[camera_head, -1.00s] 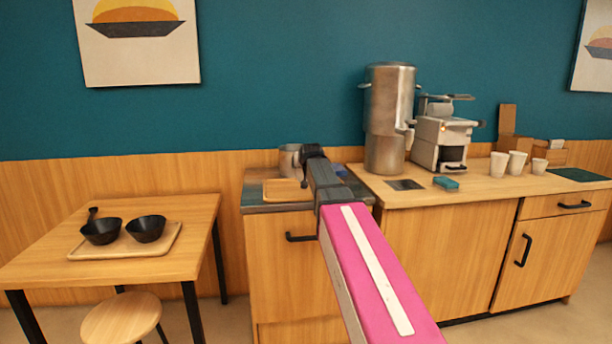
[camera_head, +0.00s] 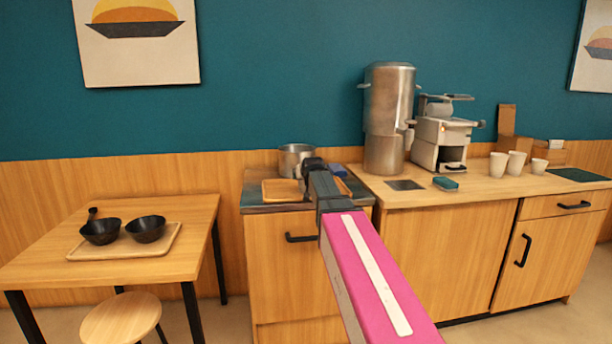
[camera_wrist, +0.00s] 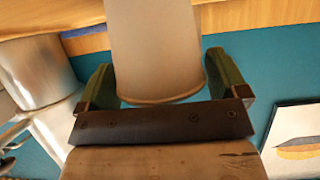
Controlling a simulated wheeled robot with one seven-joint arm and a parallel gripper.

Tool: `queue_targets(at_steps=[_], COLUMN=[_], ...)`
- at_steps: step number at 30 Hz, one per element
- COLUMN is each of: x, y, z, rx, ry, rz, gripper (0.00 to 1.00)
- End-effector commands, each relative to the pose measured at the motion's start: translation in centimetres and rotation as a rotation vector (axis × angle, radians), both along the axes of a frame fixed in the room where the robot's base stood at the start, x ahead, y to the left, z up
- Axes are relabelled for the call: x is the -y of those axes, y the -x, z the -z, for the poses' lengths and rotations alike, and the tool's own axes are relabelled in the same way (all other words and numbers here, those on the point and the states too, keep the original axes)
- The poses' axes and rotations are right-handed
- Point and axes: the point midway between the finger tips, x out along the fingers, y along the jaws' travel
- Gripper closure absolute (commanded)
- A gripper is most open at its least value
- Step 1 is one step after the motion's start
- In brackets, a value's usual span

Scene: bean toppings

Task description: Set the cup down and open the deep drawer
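My gripper (camera_wrist: 160,90) has its two green fingers on either side of a pale, tapering cup (camera_wrist: 157,50), which fills the space between them. In the head view my gripper (camera_head: 313,165) is over the left counter, seen from behind. My wrist and arm hide the cup there, so I cannot tell whether it touches the counter. The drawer front (camera_head: 272,270) below that counter is tall, wooden and shut, with a black bar handle (camera_head: 300,238). My arm covers its right part.
A metal pot (camera_head: 297,160) and a wooden tray (camera_head: 281,191) are on the left counter (camera_head: 262,208), close to my gripper. A tall steel urn (camera_head: 386,120), a coffee machine (camera_head: 443,140) and white cups (camera_head: 517,163) stand on the right counter. Black bowls (camera_head: 146,229) are on the table at left.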

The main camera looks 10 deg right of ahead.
Motion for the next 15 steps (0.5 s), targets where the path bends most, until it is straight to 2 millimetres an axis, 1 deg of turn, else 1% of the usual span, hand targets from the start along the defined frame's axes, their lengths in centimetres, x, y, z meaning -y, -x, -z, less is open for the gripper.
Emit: queue_targets(at_steps=[7, 10, 14, 15], x=[0.0, 0.0, 0.0, 0.0], y=[0.0, 0.0, 1.7, 2.4], z=[-0.1, -0.4, -1.0, -1.2], rx=[0.000, 0.001, 0.001, 0.001], ry=[0.000, 0.000, 0.000, 0.000], rz=[0.000, 0.000, 0.000, 0.000], gripper=[0.00, 0.00, 0.00, 0.00])
